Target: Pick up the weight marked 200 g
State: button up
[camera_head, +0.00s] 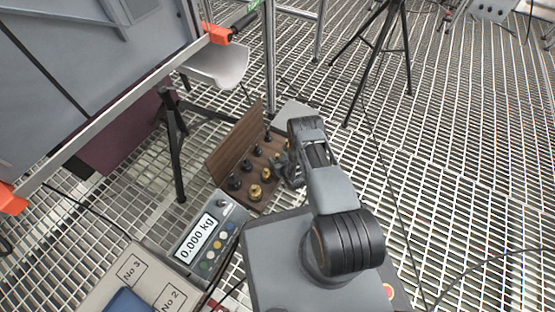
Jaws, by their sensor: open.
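An open wooden weight box (236,145) stands near the middle, its lid raised on the left. It holds several weights in rows, some black and some brass. A brass weight (255,191) sits at the near end, with a black weight (234,183) to its left. The markings are too small to read, so I cannot tell which weight is marked 200 g. My gripper (281,166) is open at the right side of the box, close to the brass weights. It hides part of the right row, and I cannot tell whether it touches a weight.
A scale (204,243) reading 0.000 kg stands just in front of the box. A panel marked No 3 and No 2 (135,285) lies at the lower left. A black tripod (385,45) stands behind. A grey-clad structure (90,60) fills the upper left. The grating floor at right is mostly free.

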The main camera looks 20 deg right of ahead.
jog(key=shift+a, duration=0.2)
jog(key=c, duration=1.1)
